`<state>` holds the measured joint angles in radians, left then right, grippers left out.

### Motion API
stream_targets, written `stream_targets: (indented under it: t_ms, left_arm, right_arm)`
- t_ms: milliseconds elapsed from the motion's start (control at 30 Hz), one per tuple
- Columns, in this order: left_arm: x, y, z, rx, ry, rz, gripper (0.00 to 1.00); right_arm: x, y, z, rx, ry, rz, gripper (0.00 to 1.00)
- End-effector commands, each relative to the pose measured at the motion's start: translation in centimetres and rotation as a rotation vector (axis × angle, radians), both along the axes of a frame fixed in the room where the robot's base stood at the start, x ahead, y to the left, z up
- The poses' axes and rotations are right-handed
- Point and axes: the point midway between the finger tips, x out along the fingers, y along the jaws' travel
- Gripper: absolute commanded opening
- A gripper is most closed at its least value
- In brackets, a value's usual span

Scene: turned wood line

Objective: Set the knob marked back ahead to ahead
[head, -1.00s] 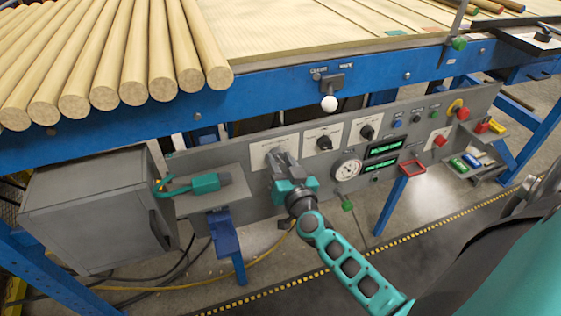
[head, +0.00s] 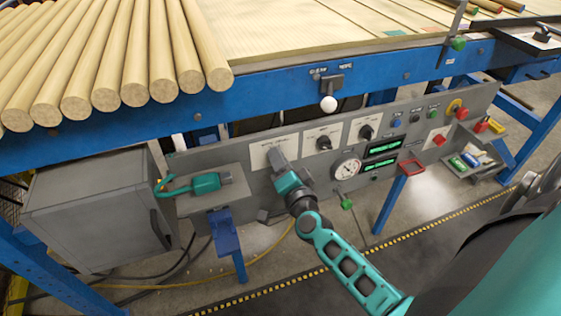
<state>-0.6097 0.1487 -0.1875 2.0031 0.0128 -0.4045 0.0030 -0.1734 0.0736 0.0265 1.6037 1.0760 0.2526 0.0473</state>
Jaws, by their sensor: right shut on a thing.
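My right gripper (head: 277,157) is at the leftmost white plate (head: 258,157) on the grey control panel. It is shut on the knob there, which my fingers hide. The lettering on this plate is too small and too covered to read, so I cannot tell how the knob points. Two more plates with black knobs stand to its right, a middle one (head: 323,142) and a right one (head: 366,131). My left gripper is not in view.
A round gauge (head: 346,168) and green displays (head: 383,147) sit right of my gripper. A teal connector (head: 205,183) lies on a small shelf at left. A lever with a white ball (head: 328,103) hangs above. Wooden rods (head: 137,60) lie on the blue-framed table.

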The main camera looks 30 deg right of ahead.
Motion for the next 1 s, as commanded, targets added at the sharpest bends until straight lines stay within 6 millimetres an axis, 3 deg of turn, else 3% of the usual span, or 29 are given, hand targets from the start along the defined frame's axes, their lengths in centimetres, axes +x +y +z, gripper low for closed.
stream_targets:
  t_ms: [400,900,933,1000]
  left_arm:
    - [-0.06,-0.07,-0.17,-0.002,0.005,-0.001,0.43]
    - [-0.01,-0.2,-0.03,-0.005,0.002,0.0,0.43]
    - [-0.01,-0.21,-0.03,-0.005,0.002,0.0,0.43]
    - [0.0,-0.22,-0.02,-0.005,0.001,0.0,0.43]
  right_arm:
    - [-0.03,0.04,-0.09,0.163,-0.037,0.001,0.07]
    - [-0.04,0.05,-0.08,0.181,-0.042,0.001,0.07]
    - [-0.04,0.05,-0.07,0.181,-0.042,0.001,0.39]
    - [-0.03,0.05,-0.07,0.18,-0.041,0.001,0.46]
